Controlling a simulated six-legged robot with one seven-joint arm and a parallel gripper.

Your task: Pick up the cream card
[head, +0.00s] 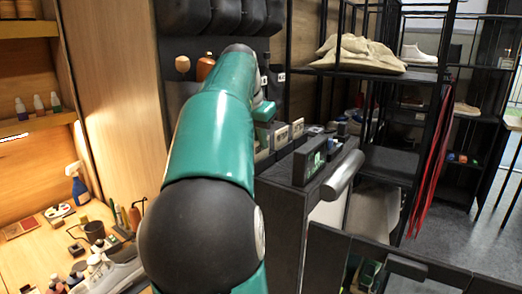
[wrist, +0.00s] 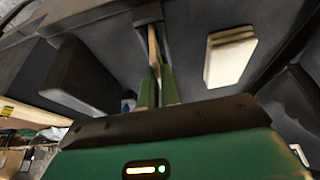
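My gripper (wrist: 160,85) is in the middle of the wrist view, its two green fingers close together. A thin tan-cream strip (wrist: 154,48), seen edge-on, stands at the fingertips below a dark holder; it may be the cream card, but I cannot tell whether the fingers touch it. A cream, block-like piece (wrist: 230,56) lies to the right of the fingers, apart from them. In the head view, pale cards with dark marks (head: 297,128) stand beyond my arm, near the dark counter. My arm hides much of that area, and my fingertips are not clear there.
A dark block (wrist: 85,75) stands left of the fingers. In the head view, a dark counter (head: 280,215) with a small display (head: 309,161) is right of my arm. A black shelf (head: 370,70) holds a beige cloth-like item. A wooden bench with tools and a shoe is at left.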

